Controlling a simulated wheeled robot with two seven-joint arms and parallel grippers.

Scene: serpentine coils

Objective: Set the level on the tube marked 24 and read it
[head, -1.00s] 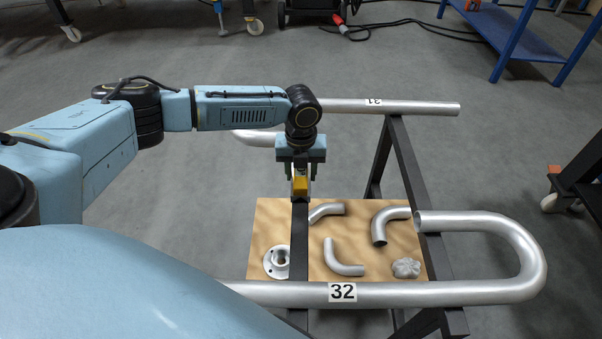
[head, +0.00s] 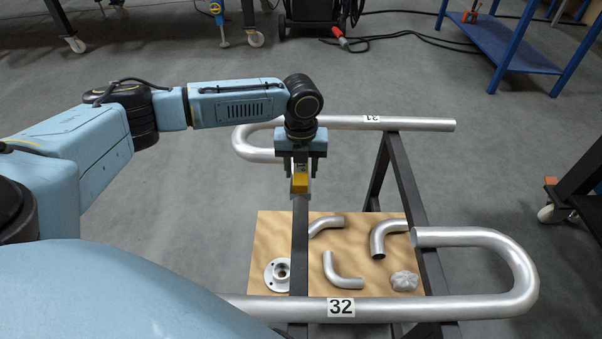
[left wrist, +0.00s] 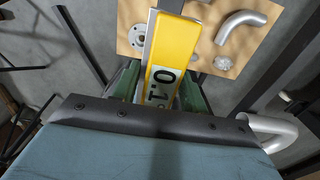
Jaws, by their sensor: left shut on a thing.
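My left gripper (head: 300,182) is shut on the yellow level (head: 300,184), which hangs over the dark bar of the rack between the two tubes. In the left wrist view the level (left wrist: 172,52) lies between the green fingers, and its white display shows dark characters, turned sideways, like "0.1". A bent silver tube marked 32 (head: 400,307) lies at the front. Another bent tube (head: 420,124) lies at the back, with a small upside-down label that I cannot read surely. I see no label 24. The level appears apart from both tubes. My right gripper is out of view.
A dark rack (head: 408,185) carries the tubes. Below it a wooden board (head: 340,245) holds several loose elbows, a flange (head: 278,274) and a crumpled silver lump (head: 404,281). A blue table (head: 510,40) stands back right. Grey floor is open behind the rack.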

